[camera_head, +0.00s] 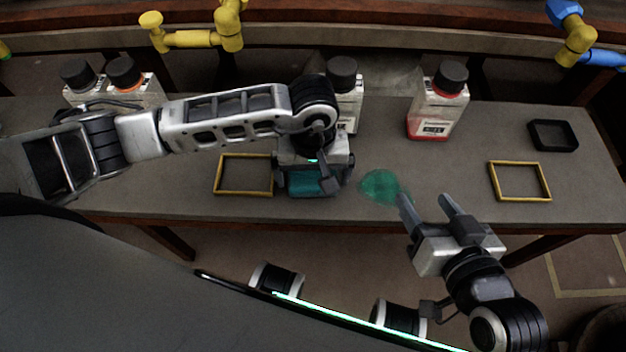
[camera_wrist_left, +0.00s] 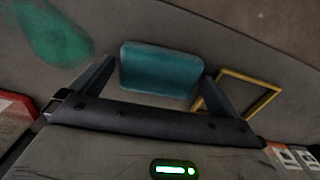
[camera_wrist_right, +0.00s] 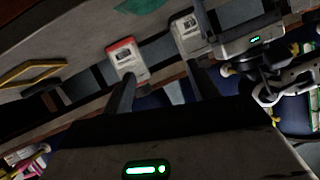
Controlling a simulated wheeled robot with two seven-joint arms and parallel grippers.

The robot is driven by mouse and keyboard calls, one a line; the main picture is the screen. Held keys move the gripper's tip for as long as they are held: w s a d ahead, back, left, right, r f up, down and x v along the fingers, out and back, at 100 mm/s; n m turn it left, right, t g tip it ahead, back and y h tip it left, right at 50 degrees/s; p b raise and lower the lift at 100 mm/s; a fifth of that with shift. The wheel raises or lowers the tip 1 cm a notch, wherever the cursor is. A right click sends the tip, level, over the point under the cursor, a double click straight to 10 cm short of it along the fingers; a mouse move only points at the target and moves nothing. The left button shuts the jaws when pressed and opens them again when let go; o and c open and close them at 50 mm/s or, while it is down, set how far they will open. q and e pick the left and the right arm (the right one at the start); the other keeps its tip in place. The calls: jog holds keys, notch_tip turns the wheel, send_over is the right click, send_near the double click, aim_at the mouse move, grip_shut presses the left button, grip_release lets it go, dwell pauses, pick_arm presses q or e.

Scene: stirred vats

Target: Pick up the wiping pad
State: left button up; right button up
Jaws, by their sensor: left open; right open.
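The wiping pad (camera_head: 312,184) is a teal block lying on the grey table near its front edge. It also shows in the left wrist view (camera_wrist_left: 160,68), between the two fingers. My left gripper (camera_head: 313,188) is open over the pad, one finger at each side. Its body hides the pad's rear part in the head view. I cannot tell whether the fingers touch it. My right gripper (camera_head: 424,199) is open and empty at the table's front edge, right of a green spill (camera_head: 379,187).
Bottles with black caps stand at the back: two at the left (camera_head: 140,92), one behind my left gripper (camera_head: 349,103), and a red one (camera_head: 437,110). Yellow frames lie left (camera_head: 244,193) and right (camera_head: 520,199) on the table. A black tray (camera_head: 553,148) sits at the far right.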

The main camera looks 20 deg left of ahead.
aim_at(314, 179)
pick_arm(q)
jog(key=c, duration=0.8)
pick_arm(e)
jog(key=shift+s+f, duration=0.1)
jog(key=shift+f, duration=0.05)
pick_arm(q)
jog(key=shift+r, duration=0.15)
jog(key=shift+r, duration=0.2)
notch_tip(314, 179, up, 3)
jog(key=shift+d+r+p, duration=0.1)
jog(key=shift+r+p, duration=0.05)
jog(key=shift+p, duration=0.55)
jog(key=s+d+r+p, duration=0.2)
jog(key=s+d+r, duration=0.5)
jog(key=s, duration=0.5)
notch_tip(314, 179, up, 2)
jog(key=shift+r, duration=0.1)
pick_arm(e)
jog(key=shift+s+d+f+g+h, duration=0.1)
jog(key=shift+d+f+g+h, duration=0.2)
jog(key=shift+f+g, duration=0.25)
jog(key=shift+s+d+f+g+h, duration=0.1)
jog(key=shift+d+f+g+h, duration=0.15)
jog(key=shift+f+g, duration=0.3)
